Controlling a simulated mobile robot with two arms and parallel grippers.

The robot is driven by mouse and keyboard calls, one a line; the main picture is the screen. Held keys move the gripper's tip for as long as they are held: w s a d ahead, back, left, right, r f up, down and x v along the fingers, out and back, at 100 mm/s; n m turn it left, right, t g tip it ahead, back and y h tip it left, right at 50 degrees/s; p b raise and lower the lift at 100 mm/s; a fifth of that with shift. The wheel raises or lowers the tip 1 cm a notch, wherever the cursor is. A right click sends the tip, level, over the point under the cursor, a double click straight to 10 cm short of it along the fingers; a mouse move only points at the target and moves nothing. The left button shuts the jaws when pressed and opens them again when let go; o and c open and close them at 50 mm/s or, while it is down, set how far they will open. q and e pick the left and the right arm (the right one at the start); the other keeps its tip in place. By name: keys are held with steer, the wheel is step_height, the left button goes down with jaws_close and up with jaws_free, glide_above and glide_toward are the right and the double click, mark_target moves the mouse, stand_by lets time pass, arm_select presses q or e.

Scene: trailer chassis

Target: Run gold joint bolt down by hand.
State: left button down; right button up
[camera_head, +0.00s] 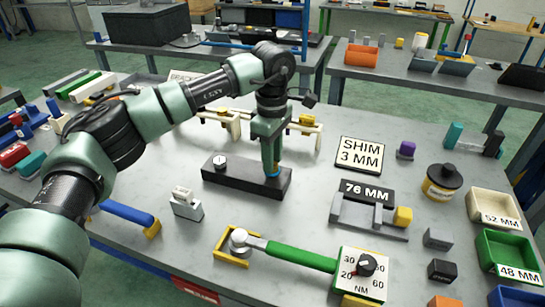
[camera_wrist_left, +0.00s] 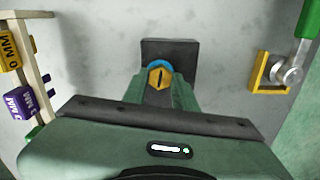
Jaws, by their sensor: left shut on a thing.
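The black joint block (camera_head: 232,183) lies flat on the grey table, with a pale round bolt head (camera_head: 220,161) standing on its left part. My left gripper (camera_head: 271,168) points straight down over the block's right end and is shut on the gold joint bolt. In the left wrist view the gold hex head (camera_wrist_left: 159,77), with a dark slot mark and a blue ring (camera_wrist_left: 158,64) around it, sits between the green fingers. The bolt's lower part is hidden by the fingers, so its depth in the block cannot be told. My right gripper is not in view.
A green-handled torque wrench (camera_head: 300,255) lies in front, beside its NM dial block (camera_head: 358,272). A 76 MM gauge (camera_head: 366,213) and a SHIM 3 MM plate (camera_head: 361,154) lie right. A cream rack (camera_head: 302,128) stands behind; a blue-handled tool (camera_head: 128,213) lies left.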

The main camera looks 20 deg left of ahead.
arm_select(q)
steer(key=m, duration=0.5)
steer(key=shift+w+a+r+m, duration=0.1)
steer(key=shift+w+r+m, duration=0.1)
steer(key=shift+r+m, duration=0.1)
steer(key=shift+m, duration=2.2)
steer(key=c, duration=1.1)
jaws_free()
steer(key=shift+s+f, duration=0.1)
